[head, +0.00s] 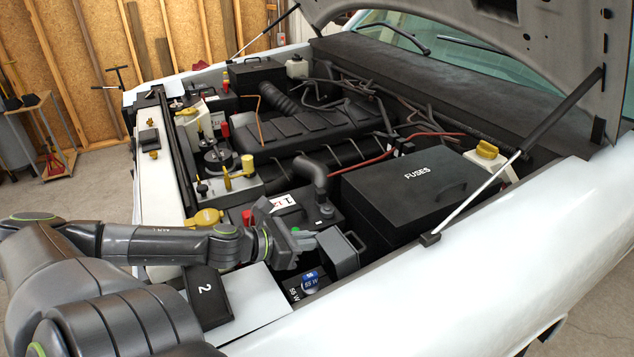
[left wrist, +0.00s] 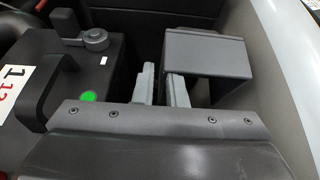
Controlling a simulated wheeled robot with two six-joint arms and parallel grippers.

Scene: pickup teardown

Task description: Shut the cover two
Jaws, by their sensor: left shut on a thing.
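A grey box-like cover (head: 338,252), which I take for cover two, stands raised near the front corner of the engine bay, above a blue-capped 55 W bulb (head: 310,281). A black panel marked 2 (head: 205,292) lies beside that opening. My left gripper (head: 303,240) is at the left side of the grey cover, shut on its edge as far as I can see. In the left wrist view the fingers (left wrist: 161,85) are close together beside the cover (left wrist: 205,55); the exact contact is hidden. My right gripper is not in view.
A black battery (head: 318,212) with a 1 label is just left of the cover. A large FUSES box (head: 415,190) stands behind it. The white fender (head: 450,270) runs along the right. The raised hood (head: 480,25) and its prop rod (head: 480,195) hang over the bay.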

